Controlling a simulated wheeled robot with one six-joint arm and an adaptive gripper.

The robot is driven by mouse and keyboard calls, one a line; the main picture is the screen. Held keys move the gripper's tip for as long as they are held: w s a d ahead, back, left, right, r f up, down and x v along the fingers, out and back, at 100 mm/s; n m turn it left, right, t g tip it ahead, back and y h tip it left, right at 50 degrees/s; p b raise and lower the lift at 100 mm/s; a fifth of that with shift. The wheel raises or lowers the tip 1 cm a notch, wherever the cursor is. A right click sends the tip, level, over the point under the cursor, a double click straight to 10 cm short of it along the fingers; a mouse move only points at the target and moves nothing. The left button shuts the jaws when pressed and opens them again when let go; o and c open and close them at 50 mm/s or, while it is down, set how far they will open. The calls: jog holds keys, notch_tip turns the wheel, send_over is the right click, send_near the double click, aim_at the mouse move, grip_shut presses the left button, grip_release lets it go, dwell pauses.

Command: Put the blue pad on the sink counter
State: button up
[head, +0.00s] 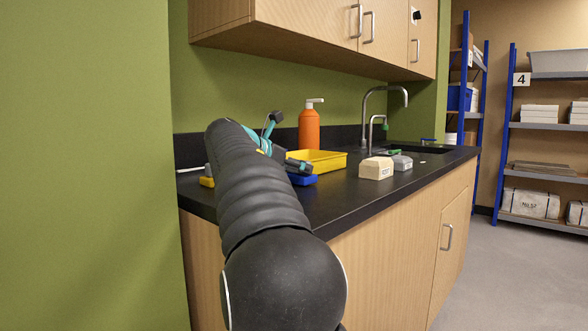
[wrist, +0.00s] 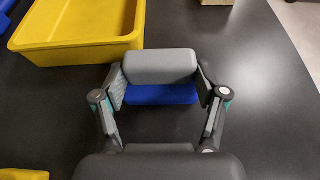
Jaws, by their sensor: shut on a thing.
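The blue pad (wrist: 160,94) shows in the wrist view as a blue strip with a rounded grey block directly against it, seemingly its upper part. My gripper (wrist: 161,84) is shut on it, one finger at each end. In the head view the blue pad (head: 303,180) shows low at the black sink counter (head: 345,200), in front of the yellow tray. My arm hides part of it and most of my gripper (head: 298,167). I cannot tell whether the pad touches the counter.
A yellow tray (head: 327,161) stands just behind the pad. An orange pump bottle (head: 309,130), a beige block (head: 376,168) and a grey block (head: 400,162) stand on the counter. A yellow piece (head: 207,182) lies at left. The counter's front edge is close.

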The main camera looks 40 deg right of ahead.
jog(key=shift+f, duration=0.15)
jog(key=o, duration=1.7)
jog(key=shift+c, duration=0.2)
jog(key=shift+r, duration=0.25)
jog(key=p+v, duration=0.1)
jog(key=v, duration=1.1)
